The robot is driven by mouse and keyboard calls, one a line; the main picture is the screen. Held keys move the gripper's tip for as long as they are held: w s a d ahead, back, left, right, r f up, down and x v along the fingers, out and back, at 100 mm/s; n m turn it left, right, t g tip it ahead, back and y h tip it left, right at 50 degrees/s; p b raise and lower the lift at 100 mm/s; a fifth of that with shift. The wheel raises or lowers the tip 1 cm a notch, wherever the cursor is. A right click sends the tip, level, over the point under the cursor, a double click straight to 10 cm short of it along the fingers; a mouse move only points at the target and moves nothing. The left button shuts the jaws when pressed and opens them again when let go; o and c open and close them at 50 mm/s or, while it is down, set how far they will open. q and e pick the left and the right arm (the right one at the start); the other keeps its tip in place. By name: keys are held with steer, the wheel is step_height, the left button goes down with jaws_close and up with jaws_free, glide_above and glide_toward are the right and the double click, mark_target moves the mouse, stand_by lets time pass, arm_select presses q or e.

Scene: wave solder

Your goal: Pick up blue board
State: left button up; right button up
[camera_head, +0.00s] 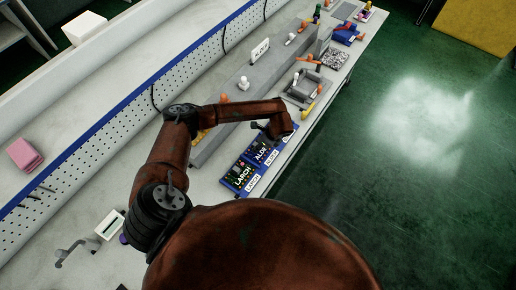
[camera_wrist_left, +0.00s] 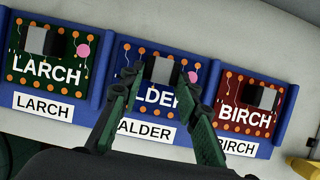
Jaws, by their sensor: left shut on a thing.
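The blue board (camera_wrist_left: 150,97), lettered ALDER, is the middle of three boards in the left wrist view. It carries a grey block and a pink dot, and lies in or just over a blue holder; I cannot tell if it is lifted. In the head view the blue board (camera_head: 263,154) shows beside my arm. My left gripper (camera_wrist_left: 162,76) is over it, fingers on either side of the grey block, shut on it. The same left gripper (camera_head: 272,130) is partly hidden by the arm in the head view. My right gripper is in neither view.
A green LARCH board (camera_wrist_left: 45,70) lies to the left and a red BIRCH board (camera_wrist_left: 245,115) to the right, both close by. White name labels line the holder's front. A grey tray (camera_head: 306,88) stands farther along the bench. The green floor is right of the bench.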

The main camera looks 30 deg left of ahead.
arm_select(q)
jaws_close()
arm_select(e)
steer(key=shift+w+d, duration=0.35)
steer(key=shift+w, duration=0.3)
arm_select(q)
steer(key=shift+r, duration=0.1)
steer(key=shift+r, duration=0.5)
steer(key=s+d+r+b, duration=0.2)
steer(key=s+d+r, duration=0.7)
steer(key=r, duration=0.3)
steer(key=shift+s+d, duration=0.15)
steer(key=shift+d, duration=0.6)
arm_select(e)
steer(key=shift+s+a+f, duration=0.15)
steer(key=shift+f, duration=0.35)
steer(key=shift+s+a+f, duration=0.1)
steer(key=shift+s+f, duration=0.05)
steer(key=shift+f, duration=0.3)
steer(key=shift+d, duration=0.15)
